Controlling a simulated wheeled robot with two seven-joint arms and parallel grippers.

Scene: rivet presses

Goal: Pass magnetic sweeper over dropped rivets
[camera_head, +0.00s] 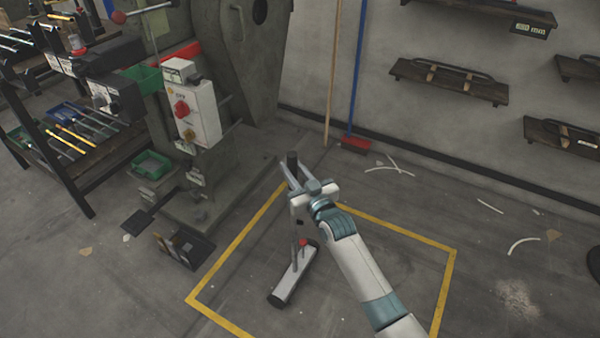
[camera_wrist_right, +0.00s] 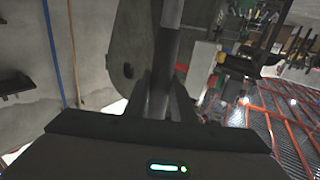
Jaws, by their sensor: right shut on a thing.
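The magnetic sweeper has a pale bar-shaped head (camera_head: 294,276) with dark ends, low over or on the floor inside a yellow outline. I cannot tell whether it touches the floor. Its upright handle ends in a black grip (camera_head: 292,158). My right gripper (camera_head: 293,176) is shut on the handle just below that grip. In the right wrist view the dark handle (camera_wrist_right: 170,45) rises between the fingers (camera_wrist_right: 165,100). Part of the handle is hidden behind my gripper. Small specks lie around the head, too small to name surely as rivets. My left gripper is not in view.
A yellow floor outline (camera_head: 398,236) surrounds the sweeper. A press with a control box (camera_head: 192,108) stands to the left, with a small dark box (camera_head: 184,248) before it. A red broom (camera_head: 356,145) leans on the wall. Pale curved strips (camera_head: 522,243) lie on the open floor right.

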